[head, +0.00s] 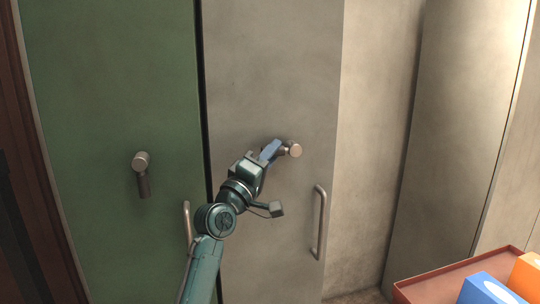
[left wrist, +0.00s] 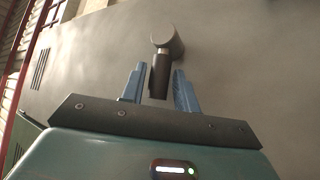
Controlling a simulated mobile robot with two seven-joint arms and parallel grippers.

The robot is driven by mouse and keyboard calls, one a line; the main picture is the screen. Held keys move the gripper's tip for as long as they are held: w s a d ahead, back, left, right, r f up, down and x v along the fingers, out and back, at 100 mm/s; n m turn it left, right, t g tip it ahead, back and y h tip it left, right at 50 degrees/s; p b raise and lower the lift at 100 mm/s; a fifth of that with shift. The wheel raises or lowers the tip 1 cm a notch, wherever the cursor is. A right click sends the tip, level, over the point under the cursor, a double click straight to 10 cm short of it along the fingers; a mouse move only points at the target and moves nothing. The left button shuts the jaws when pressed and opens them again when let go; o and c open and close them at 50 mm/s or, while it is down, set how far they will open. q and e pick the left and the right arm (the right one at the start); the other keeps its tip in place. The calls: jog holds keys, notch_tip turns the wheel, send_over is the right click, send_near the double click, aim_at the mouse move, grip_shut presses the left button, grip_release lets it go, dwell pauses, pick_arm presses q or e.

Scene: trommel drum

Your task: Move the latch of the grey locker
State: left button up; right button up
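The grey locker (head: 270,80) stands in the middle of the head view. Its latch (head: 294,149) has a round metal knob; its lever is hidden there by my left gripper (head: 271,151), which reaches it from the left. In the left wrist view the latch (left wrist: 167,41) shows a dark lever pointing toward my gripper. The two blue fingers of the left gripper (left wrist: 160,88) are apart, with the lever's end between them. The lever looks nearer the left finger, with a gap to the right one; I cannot tell if it touches. My right gripper is not in view.
A vertical bar handle (head: 320,222) is on the grey locker below the latch. A green locker (head: 110,70) with its own latch (head: 141,162), lever hanging down, stands on the left. A red-brown tray (head: 440,276) with blue and orange boxes is at the lower right.

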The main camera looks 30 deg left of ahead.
pick_arm(q)
jog(key=shift+c, duration=0.2)
grip_shut()
jog(key=shift+f, duration=0.1)
